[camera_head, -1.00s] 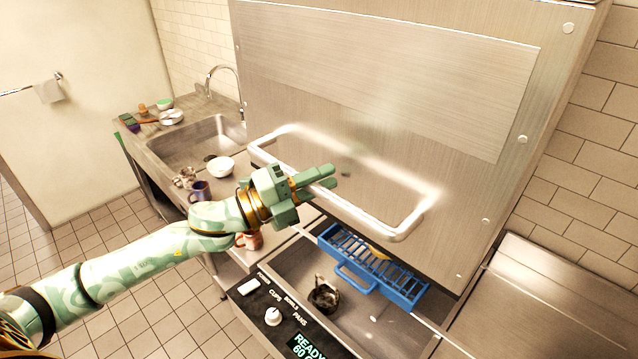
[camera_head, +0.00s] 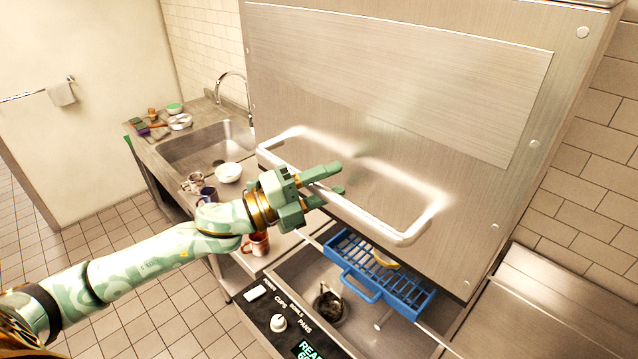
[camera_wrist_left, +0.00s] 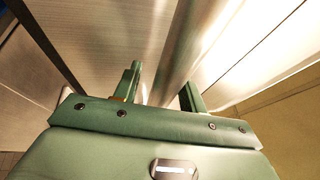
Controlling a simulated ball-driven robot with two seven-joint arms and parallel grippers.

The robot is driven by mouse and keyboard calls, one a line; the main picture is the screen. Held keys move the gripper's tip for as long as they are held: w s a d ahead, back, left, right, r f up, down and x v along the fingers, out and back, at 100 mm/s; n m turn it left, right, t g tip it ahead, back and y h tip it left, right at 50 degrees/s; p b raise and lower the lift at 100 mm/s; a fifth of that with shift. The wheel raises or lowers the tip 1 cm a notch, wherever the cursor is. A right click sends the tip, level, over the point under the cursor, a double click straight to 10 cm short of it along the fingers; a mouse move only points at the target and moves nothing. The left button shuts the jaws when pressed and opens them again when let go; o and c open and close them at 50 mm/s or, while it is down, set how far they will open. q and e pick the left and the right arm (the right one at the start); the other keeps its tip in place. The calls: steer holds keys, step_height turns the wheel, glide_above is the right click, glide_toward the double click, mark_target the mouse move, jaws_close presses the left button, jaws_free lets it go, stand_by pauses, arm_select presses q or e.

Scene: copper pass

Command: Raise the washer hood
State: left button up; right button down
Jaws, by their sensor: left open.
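The washer hood (camera_head: 390,130) is a large brushed-steel box. Its lower edge stands above the wash basin (camera_head: 350,325), leaving a gap in which a blue rack shows. A pale bar handle (camera_head: 375,221) sticks out from the hood's front. My left gripper (camera_head: 338,180) is open at the left part of this bar, its green fingers reaching past it. In the left wrist view the bar (camera_wrist_left: 181,50) runs between the two open fingers (camera_wrist_left: 160,82). Contact with either finger cannot be told. My right gripper is out of view.
A blue rack (camera_head: 352,284) sits in the basin beside a dark item (camera_head: 328,304). A control panel (camera_head: 268,312) is in front. A red mug (camera_head: 257,244), white bowl (camera_head: 228,172) and sink (camera_head: 205,148) lie left. A steel counter (camera_head: 555,305) is right.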

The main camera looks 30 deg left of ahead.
arm_select(q)
steer(key=shift+s, duration=0.1)
steer(key=shift+s+a+f+b, duration=0.25)
steer(key=shift+a+b, duration=0.05)
steer(key=b+v, duration=0.4)
steer(key=v, duration=1.1)
steer(key=shift+s, duration=0.15)
steer(key=shift+a, duration=0.2)
